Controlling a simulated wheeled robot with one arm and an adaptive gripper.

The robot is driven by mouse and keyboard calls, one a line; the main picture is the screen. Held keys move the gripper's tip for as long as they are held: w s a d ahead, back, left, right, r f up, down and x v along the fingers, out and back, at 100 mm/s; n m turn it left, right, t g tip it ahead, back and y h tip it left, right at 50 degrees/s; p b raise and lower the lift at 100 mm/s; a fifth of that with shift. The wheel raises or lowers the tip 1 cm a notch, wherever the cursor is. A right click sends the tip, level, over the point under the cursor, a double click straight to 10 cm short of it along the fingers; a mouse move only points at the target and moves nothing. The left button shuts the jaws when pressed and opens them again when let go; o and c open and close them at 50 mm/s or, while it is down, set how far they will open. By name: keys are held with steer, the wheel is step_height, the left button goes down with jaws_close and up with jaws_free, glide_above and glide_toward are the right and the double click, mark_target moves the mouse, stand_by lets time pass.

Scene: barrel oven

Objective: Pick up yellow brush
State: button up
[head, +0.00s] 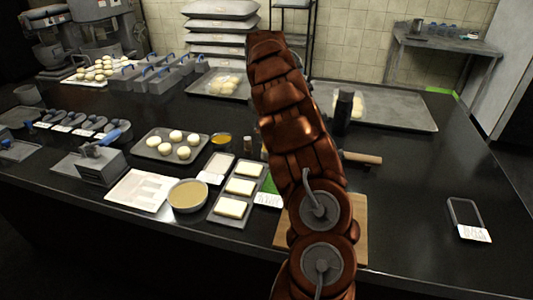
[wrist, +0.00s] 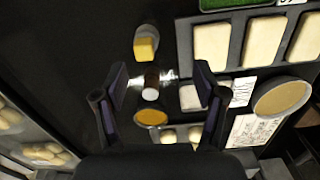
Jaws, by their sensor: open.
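In the wrist view a small yellow block-shaped thing (wrist: 146,47) with a grey rounded part behind it stands on the black counter; it may be the yellow brush, seen nearly end-on, but I cannot tell its full shape. My gripper (wrist: 160,84) is open and empty, with its two dark fingers spread wide. The yellow thing appears beyond the fingertips, above the gap between them. A small brown jar with a white top (wrist: 151,88) shows between the fingers. In the head view my arm covers the spot, and neither the gripper nor the yellow thing is visible.
A bowl of orange-yellow liquid (head: 221,139) stands near the jar (head: 248,144). Trays with white slabs (head: 215,217) and dough balls (head: 190,135) lie to the left. A dark bottle (head: 344,108) and a rolling pin (head: 362,158) are right of my arm. The counter's right part is mostly clear.

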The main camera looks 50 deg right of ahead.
steer(key=shift+w+d+f+n, duration=0.1)
steer(key=shift+d+f+n, duration=0.2)
steer(key=shift+d+f, duration=0.55)
steer(key=shift+d+f+p, duration=0.1)
steer(key=shift+f+p, duration=0.2)
steer(key=shift+f, duration=1)
steer(key=shift+w+d+f+p, duration=0.15)
steer(key=shift+f+p, duration=0.15)
steer(key=shift+f, duration=0.55)
steer(key=shift+w+a+f+p, duration=0.15)
steer(key=shift+f+p, duration=0.2)
steer(key=shift+f, duration=0.5)
steer(key=shift+w+d+f+p, duration=0.15)
steer(key=shift+f+p, duration=0.15)
steer(key=shift+f, duration=0.55)
steer(key=c, duration=1.2)
steer(key=shift+o, duration=0.2)
steer(key=shift+r, duration=0.1)
steer(key=shift+r+b, duration=0.8)
steer(key=shift+r, duration=0.9)
steer(key=shift+s+a+r+b, duration=0.25)
steer(key=shift+s+a+b, duration=0.45)
steer(key=shift+s+a, duration=1.2)
steer(key=shift+s+a+r+b, duration=0.2)
steer(key=shift+s+a+b, duration=0.7)
steer(key=shift+a, duration=1.65)
steer(key=shift+s+a+r+b, duration=0.25)
steer(key=shift+s+a+b, duration=0.25)
steer(key=shift+s+a, duration=1.5)
